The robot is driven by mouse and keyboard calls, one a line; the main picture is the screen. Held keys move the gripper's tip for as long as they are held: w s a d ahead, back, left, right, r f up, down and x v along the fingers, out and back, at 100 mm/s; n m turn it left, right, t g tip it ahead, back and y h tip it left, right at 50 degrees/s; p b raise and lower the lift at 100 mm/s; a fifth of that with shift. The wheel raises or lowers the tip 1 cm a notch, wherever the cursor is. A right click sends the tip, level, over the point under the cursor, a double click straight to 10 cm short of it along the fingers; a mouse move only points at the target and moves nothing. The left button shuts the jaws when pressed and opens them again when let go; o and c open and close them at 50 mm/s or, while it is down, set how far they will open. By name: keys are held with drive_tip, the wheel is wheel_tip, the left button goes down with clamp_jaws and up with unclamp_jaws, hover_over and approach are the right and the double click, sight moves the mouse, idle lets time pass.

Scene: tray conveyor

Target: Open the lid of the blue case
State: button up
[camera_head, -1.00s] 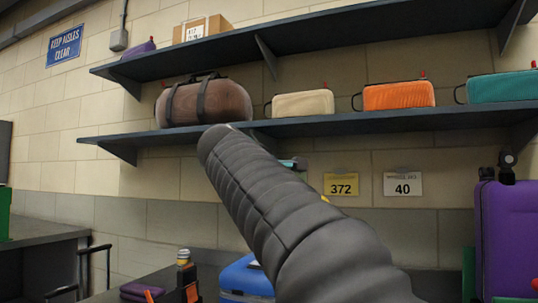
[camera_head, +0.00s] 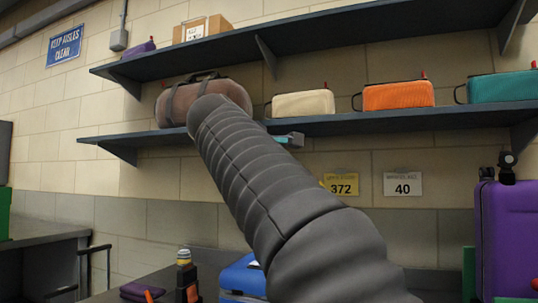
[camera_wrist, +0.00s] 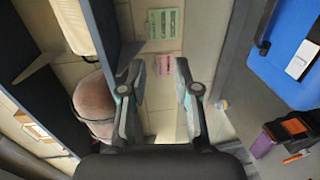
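The blue case (camera_head: 243,278) stands low in the head view, on the surface below the shelves, partly hidden behind my arm. In the wrist view the blue case (camera_wrist: 286,58) is at the upper right, with a white label on it and a dark handle at its left edge. Whether its lid is shut cannot be told. My gripper (camera_wrist: 157,72) is open and empty, its two fingers spread apart and facing the wall. In the head view my gripper is mostly hidden behind my arm; a small part shows near the lower shelf's edge, above and apart from the case.
The lower shelf (camera_head: 355,124) holds a brown duffel bag (camera_head: 177,103), a cream case (camera_head: 303,104), an orange case (camera_head: 398,96) and a teal case (camera_head: 502,87). A purple suitcase (camera_head: 507,240) stands at right. A black and orange tool (camera_wrist: 285,131) lies near the blue case.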

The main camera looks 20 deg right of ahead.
drive_tip(key=shift+a, duration=0.1)
drive_tip(key=v, duration=1.2)
idle(0.6)
